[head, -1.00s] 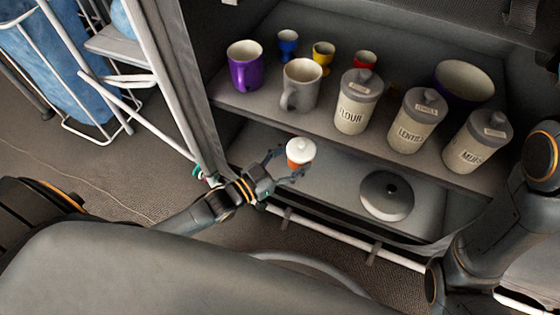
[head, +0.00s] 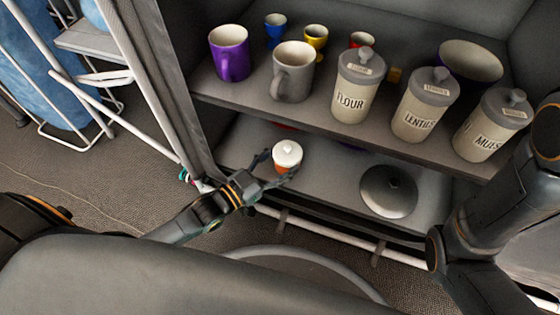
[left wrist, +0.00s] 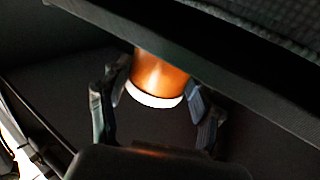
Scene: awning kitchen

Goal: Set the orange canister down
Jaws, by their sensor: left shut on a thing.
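The orange canister (left wrist: 162,72) has a white lid (head: 287,152) with a small knob. In the head view it stands about upright at the lower shelf (head: 335,180), near its left front part. My left gripper (head: 277,166) is shut on it, a finger on each side. The left wrist view shows the orange body and white rim between the two fingers (left wrist: 155,108). I cannot tell whether its base touches the shelf. My right arm shows at the right edge, but its gripper is out of view.
A grey round lid-like object (head: 388,191) lies on the lower shelf to the right. The upper shelf (head: 310,103) overhead holds mugs, cups, a bowl and labelled jars such as the flour jar (head: 357,88). A white rail (head: 330,235) runs along the front. Shelf room lies between canister and lid-like object.

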